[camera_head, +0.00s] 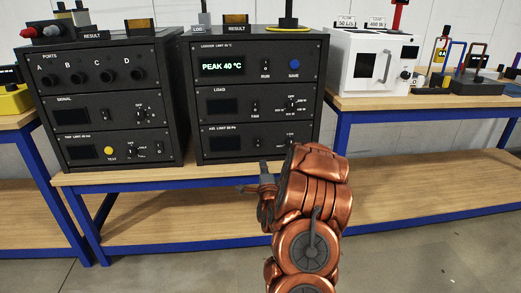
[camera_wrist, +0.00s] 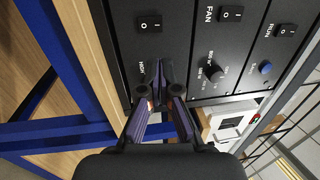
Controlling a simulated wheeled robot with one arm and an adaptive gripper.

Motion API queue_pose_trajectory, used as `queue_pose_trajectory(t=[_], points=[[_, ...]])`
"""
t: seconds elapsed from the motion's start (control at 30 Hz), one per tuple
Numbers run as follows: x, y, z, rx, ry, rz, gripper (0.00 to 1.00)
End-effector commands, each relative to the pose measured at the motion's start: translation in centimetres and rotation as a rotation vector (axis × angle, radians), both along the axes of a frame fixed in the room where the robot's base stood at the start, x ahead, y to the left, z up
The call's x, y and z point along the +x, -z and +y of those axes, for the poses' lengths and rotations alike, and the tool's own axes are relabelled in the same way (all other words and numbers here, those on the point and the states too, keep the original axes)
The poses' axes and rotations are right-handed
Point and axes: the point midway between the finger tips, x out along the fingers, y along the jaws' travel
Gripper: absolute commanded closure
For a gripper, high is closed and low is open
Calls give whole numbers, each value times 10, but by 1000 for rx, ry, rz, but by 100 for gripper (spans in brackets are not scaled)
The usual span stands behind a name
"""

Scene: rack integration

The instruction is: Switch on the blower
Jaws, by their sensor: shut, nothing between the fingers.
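The black right-hand rack (camera_head: 312,100) has an AIR panel (camera_head: 228,143) at its bottom, with a dark display, a small switch (camera_head: 257,142) and a knob (camera_head: 290,141) partly hidden by my arm. No label reading blower is legible. In the wrist view the picture is turned sideways, and the AIR panel's rocker switch (camera_wrist: 148,23) shows at the upper left. My gripper (camera_wrist: 167,85) is shut and empty in front of this panel's knob area, hiding the knob. Whether it touches the panel I cannot tell.
The LOAD panel above has a FAN switch (camera_wrist: 230,14) and a knob (camera_wrist: 210,72). The LOGGER panel has a RUN switch (camera_wrist: 285,30) and a blue button (camera_head: 294,64). Another rack (camera_head: 108,100) stands left. The blue-framed bench (camera_head: 210,173) edge is close below my gripper.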

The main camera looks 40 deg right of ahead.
Motion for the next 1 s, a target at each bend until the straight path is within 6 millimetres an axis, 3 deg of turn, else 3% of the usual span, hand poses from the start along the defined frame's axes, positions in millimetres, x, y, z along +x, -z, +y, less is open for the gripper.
queue_pose_trajectory(t=[1.0], points=[[85,-14,-64,-2,-1,0,100]])
